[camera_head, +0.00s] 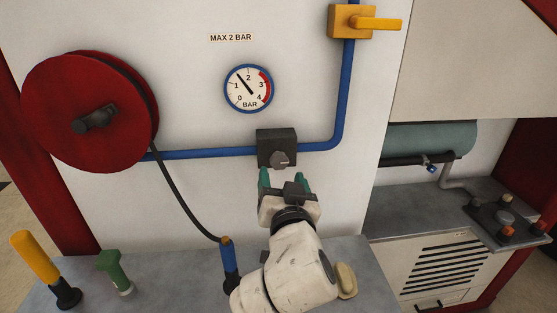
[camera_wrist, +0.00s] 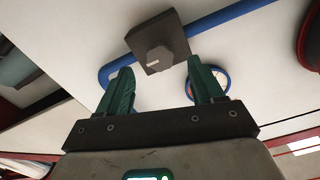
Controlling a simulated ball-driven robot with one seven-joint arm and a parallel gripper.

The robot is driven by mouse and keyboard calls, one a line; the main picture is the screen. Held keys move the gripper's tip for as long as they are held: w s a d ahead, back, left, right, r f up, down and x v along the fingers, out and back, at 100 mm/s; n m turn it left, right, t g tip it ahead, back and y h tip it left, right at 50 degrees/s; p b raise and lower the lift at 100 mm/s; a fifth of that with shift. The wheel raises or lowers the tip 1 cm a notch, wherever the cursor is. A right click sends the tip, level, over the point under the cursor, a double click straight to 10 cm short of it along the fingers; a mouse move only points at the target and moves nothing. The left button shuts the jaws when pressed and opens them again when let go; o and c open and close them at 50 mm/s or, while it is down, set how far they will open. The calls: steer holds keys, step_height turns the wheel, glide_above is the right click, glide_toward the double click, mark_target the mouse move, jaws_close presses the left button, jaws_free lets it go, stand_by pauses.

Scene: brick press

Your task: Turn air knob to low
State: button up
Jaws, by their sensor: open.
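The air knob (camera_head: 280,158) is a grey knob on a dark square block (camera_head: 276,139), set in the blue pipe on the white wall panel. It also shows in the wrist view (camera_wrist: 158,59), ahead of and between my fingertips. My gripper (camera_head: 285,180) has green fingers and is open and empty, just below the knob in the head view. In the wrist view its fingers (camera_wrist: 160,80) are spread apart, and I see no contact with the knob. The pressure gauge (camera_head: 249,89) above has a blue rim; its needle points between 1 and 2, nearer 2.
A red hose reel (camera_head: 90,108) stands out at the left. A yellow valve handle (camera_head: 374,23) is at the upper right. A yellow lever (camera_head: 36,258), a green-topped post (camera_head: 113,268) and a blue-handled tool (camera_head: 229,262) stand on the grey bench below.

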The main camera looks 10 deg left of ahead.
mark_target(279, 165)
steer(key=x, duration=0.6)
steer(key=shift+w+p, duration=0.2)
steer(key=shift+p, duration=0.15)
steer(key=shift+f, duration=0.1)
steer(key=c, duration=1)
